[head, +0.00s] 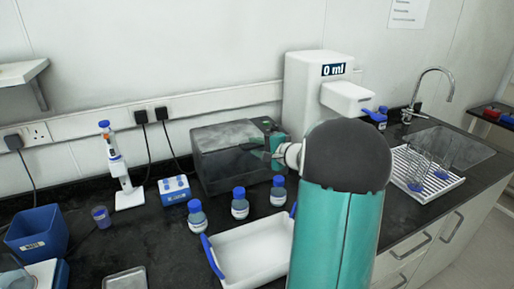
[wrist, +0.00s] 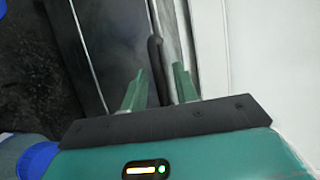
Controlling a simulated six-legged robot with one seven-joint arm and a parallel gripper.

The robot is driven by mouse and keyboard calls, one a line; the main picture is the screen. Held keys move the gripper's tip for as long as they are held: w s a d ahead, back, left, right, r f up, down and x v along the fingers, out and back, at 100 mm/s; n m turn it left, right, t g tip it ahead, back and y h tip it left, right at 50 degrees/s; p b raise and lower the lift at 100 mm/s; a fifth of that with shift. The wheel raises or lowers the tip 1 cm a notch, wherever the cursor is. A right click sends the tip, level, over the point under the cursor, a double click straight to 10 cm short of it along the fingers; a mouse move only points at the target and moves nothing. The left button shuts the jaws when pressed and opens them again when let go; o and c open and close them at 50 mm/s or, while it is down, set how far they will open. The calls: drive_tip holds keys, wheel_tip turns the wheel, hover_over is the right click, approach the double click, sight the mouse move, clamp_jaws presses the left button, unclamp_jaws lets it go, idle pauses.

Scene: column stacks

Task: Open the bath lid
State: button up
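The bath (head: 215,172) is a dark grey box on the bench in the head view, and its smoky lid (head: 222,135) looks shut. My gripper (head: 272,145) is at the bath's right end, partly hidden by my arm. In the wrist view, my green fingers (wrist: 158,90) stand apart on either side of a dark bar-like handle (wrist: 155,62). A gap shows between the handle and each finger. The dark lid surface (wrist: 110,45) lies to the left of the handle.
Several blue-capped bottles (head: 240,207) and a white tray (head: 250,254) with blue handles stand in front of the bath. A white dispenser (head: 305,95) reading "0 ml" stands close behind my gripper. A blue-white device (head: 174,190) is left of the bath. A sink (head: 455,150) is at right.

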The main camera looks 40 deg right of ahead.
clamp_jaws()
drive_tip(key=shift+r, duration=0.15)
